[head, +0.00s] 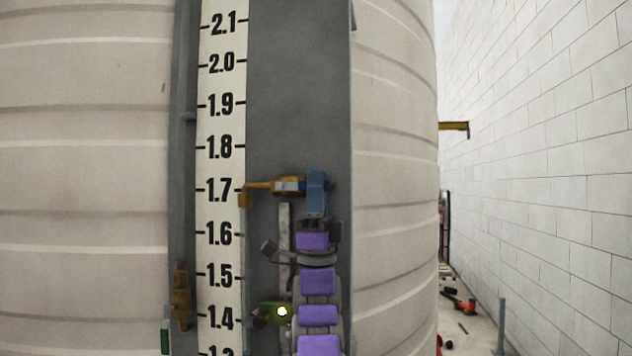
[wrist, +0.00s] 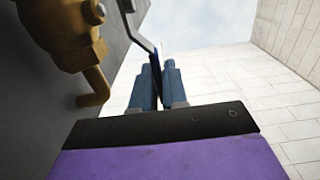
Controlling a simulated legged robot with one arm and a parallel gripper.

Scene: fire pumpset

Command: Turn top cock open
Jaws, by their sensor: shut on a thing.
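The top cock (head: 288,186) is a brass valve beside the 1.7 mark of the gauge, with a spout reaching left and bending down. In the wrist view, the brass body (wrist: 78,35) is at the upper left. Its thin lever (wrist: 140,32) comes down from the top edge into my gripper. My gripper (head: 317,182) has blue fingers and is at the right end of the cock in the head view. In the wrist view, my gripper (wrist: 160,72) is shut on the lever. The fingers hide the lever's end, and the lever's angle is unclear in the head view.
A white number scale (head: 221,140) runs up a grey panel (head: 298,90) on the ribbed tank (head: 85,150). A lower green-handled cock (head: 268,314) is partly behind my arm. Another brass fitting (head: 181,300) is at left. A block wall (head: 550,160) stands right, beyond a narrow gap.

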